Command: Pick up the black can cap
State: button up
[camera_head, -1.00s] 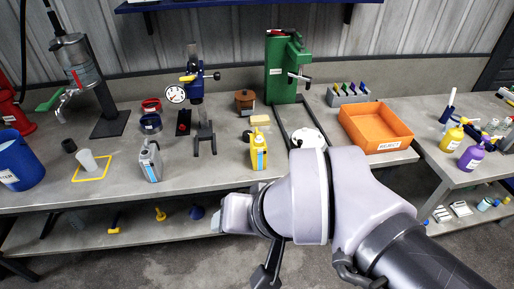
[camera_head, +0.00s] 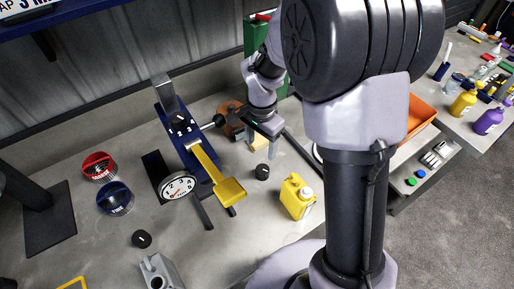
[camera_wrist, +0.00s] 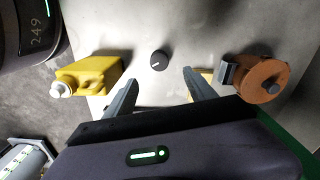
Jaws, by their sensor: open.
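A small black cap (camera_head: 262,172) stands on the grey bench to the left of the yellow jug (camera_head: 298,197). In the wrist view the cap (camera_wrist: 159,60) is round with a pale line on its top and lies just beyond my fingertips. My gripper (camera_head: 270,147) is above the bench, up and slightly right of the cap in the head view. In the wrist view its fingers (camera_wrist: 160,79) are apart with nothing between them. A second small black round piece (camera_head: 141,239) with a pale mark lies near the grey can (camera_head: 160,270); I cannot tell which is the can cap.
The yellow jug (camera_wrist: 90,75) is left and a round brown container (camera_wrist: 261,80) right in the wrist view. A blue stand with a yellow lever (camera_head: 229,190) and dial (camera_head: 178,186) is left of the cap. The bench around the cap is bare.

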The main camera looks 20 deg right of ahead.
jog(key=b, duration=0.3)
send_over(262, 169)
jog(key=f, duration=0.9)
jog(key=shift+s+a, duration=0.15)
jog(key=shift+s, duration=0.1)
jog(key=f+b, duration=0.2)
jog(key=f, duration=0.1)
jog(key=f+b, duration=0.1)
jog(key=f, duration=0.1)
jog(key=shift+w+d+f, duration=0.15)
jog(key=shift+d+f, duration=0.1)
jog(key=shift+r, duration=0.15)
jog(key=shift+c, duration=0.2)
jog(key=c, duration=1.3)
